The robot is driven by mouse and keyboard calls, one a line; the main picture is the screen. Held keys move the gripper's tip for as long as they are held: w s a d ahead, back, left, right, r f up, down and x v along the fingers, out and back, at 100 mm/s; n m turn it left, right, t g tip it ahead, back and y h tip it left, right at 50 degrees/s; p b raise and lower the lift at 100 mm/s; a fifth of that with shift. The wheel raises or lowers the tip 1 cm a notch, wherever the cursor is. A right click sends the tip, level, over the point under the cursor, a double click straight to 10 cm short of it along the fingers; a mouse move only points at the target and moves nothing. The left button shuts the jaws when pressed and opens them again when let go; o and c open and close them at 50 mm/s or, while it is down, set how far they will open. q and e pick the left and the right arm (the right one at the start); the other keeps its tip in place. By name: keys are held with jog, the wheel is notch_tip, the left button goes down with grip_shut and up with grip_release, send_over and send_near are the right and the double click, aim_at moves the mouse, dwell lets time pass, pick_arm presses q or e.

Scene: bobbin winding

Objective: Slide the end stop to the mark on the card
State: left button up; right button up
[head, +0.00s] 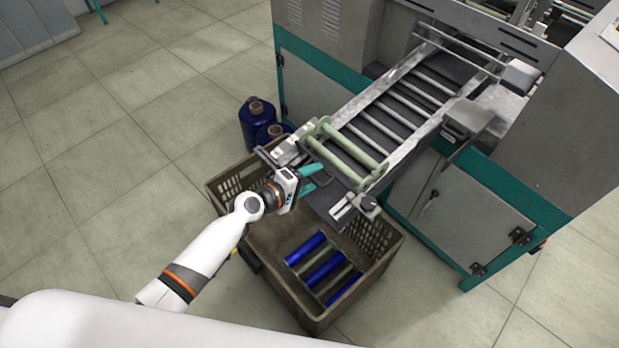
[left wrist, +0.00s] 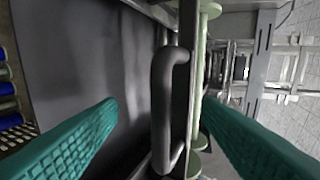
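The end stop is at the near end of the roller conveyor (head: 400,110), with its grey bar handle (left wrist: 165,105) upright in the middle of the left wrist view. My left gripper (head: 318,178) is open, its teal fingers at the conveyor's near end. In the left wrist view the fingers stand apart on either side of the handle, and I see no contact. Pale green empty bobbins (head: 350,155) lie just behind the stop; one also shows behind the handle in the left wrist view (left wrist: 208,60). I cannot make out the card or its mark. My right gripper is not in view.
A brown crate (head: 262,270) stands below the conveyor end, holding several blue-wound bobbins (head: 318,258). Dark blue thread cones (head: 257,122) stand on the floor beside the grey machine (head: 335,55). A clamp-like fitting (head: 355,207) sits at the conveyor's right front corner. Floor at left is clear.

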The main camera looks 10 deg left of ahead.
pick_arm(q)
jog(key=shift+p+v, duration=0.55)
jog(key=shift+v, duration=1.65)
jog(key=v, duration=0.3)
jog(key=shift+s+a, duration=0.15)
jog(key=shift+s, duration=0.1)
